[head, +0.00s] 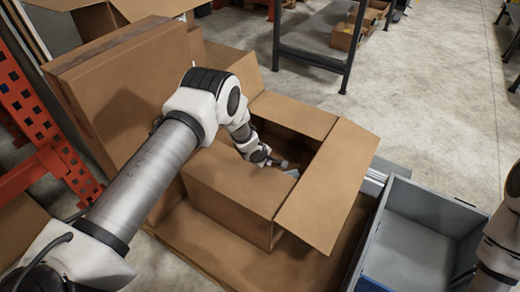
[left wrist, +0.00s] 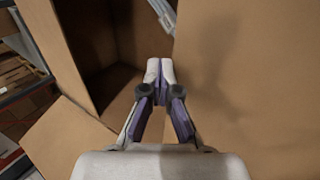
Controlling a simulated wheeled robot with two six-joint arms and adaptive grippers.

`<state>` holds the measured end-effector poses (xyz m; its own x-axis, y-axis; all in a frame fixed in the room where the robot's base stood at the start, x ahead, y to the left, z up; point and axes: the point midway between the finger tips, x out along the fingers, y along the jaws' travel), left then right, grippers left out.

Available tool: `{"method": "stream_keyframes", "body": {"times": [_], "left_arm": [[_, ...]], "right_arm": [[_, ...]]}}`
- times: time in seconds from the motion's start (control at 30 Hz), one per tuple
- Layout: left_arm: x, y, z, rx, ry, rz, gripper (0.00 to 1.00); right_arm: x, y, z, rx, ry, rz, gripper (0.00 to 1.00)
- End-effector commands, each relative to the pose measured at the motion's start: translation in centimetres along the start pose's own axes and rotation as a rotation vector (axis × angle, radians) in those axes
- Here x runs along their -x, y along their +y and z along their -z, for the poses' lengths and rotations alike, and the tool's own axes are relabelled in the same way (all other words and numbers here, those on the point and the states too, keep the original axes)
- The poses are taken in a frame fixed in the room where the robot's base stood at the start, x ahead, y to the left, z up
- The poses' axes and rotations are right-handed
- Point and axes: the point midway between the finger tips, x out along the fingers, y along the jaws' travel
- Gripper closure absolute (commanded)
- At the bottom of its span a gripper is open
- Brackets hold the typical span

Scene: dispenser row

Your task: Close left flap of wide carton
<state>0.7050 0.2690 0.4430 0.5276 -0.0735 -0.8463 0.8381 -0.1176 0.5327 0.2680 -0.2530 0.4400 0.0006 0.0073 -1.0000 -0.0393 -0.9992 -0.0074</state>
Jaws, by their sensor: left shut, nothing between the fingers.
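The wide carton (head: 232,213) stands open on brown board in the middle of the head view. A flap panel (head: 225,178) on its near left side lies roughly level over part of the opening. The right flap (head: 330,188) sticks outward, and another flap (head: 247,76) stands up at the far left. My left gripper (head: 283,164) is shut and empty, just over the inner edge of the level panel; I cannot tell if it touches. The left wrist view shows its closed fingertips (left wrist: 160,66) between the dark opening and a broad cardboard panel (left wrist: 250,90). My right gripper is out of view.
A tall closed carton (head: 125,85) stands at the left, beside an orange rack (head: 35,125). A grey bin (head: 412,225) is close on the right, with my right arm beyond it. A dark metal shelf (head: 315,52) stands behind. Concrete floor is free at upper right.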

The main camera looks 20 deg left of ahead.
Motion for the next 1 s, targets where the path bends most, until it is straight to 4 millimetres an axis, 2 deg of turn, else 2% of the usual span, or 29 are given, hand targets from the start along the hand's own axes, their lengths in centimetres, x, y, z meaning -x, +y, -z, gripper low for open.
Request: {"method": "stream_keyframes", "body": {"times": [0.3,0.4,0.53,0.8,0.9,1.0], "left_arm": [[0.0,-0.2,0.0,0.0,0.0,0.004,1.0],[0.6,-0.2,0.0,0.002,0.0,0.004,1.0],[3.0,-0.1,0.0,0.003,0.0,0.003,1.0],[9.8,0.0,0.0,0.002,0.0,0.0,1.0],[11.3,0.0,0.0,0.002,0.0,0.0,1.0],[12.0,-0.1,0.0,0.0,0.0,0.001,1.0]], "right_arm": [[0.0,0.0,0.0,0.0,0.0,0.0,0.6],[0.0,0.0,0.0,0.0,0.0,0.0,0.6],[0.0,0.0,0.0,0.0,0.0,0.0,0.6],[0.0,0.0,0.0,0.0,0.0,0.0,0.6],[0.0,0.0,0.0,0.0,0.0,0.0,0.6],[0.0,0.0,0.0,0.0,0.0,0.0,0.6]]}}
